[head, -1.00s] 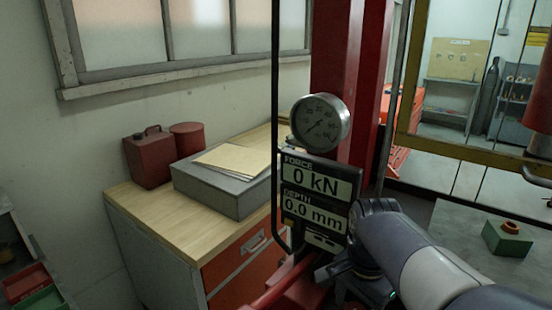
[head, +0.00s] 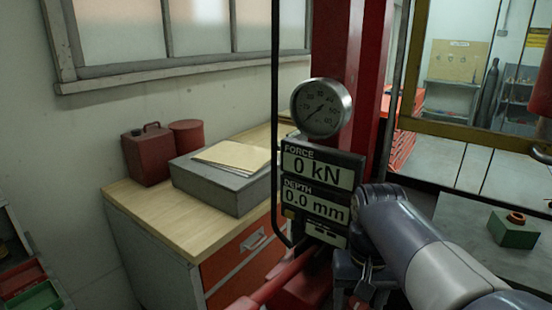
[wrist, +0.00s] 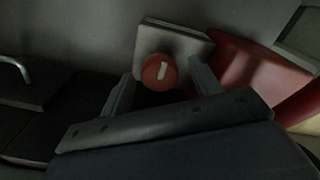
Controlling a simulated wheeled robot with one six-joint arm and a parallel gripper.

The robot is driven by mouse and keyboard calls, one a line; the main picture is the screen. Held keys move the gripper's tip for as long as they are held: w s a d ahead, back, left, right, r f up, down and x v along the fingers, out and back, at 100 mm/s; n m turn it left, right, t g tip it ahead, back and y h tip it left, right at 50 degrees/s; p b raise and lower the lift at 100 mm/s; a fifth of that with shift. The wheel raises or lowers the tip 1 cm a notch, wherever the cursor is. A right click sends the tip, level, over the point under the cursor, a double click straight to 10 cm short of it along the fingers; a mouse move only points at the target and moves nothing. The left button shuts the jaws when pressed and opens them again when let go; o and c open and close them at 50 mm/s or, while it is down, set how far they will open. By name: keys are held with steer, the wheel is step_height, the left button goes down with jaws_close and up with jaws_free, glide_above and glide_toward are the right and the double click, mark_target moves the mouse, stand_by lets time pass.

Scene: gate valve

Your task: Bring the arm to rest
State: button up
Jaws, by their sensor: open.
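My arm (head: 435,255) reaches in from the lower right in the head view, bent beside the display panel. My gripper (wrist: 162,90) shows in the wrist view with its two fingers spread apart and nothing held between them. Beyond the fingers, a round red knob (wrist: 150,77) with a pale bar mark sits on the face of a grey block (wrist: 185,42). The knob appears between the fingers in the picture; I cannot tell the distance. In the head view I cannot make out the fingertips.
A gauge (head: 321,107) and a force and depth display (head: 318,190) stand left of my arm, before a red column (head: 350,45). A wooden-topped cabinet (head: 150,222) carries a grey box (head: 220,185) and red cans (head: 148,158).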

steer(key=n+b, duration=0.2)
steer(key=n, duration=0.4)
steer(key=shift+f+b, duration=0.1)
steer(key=shift+b, duration=0.3)
steer(key=shift+r, duration=1.2)
steer(key=shift+s+f, duration=0.1)
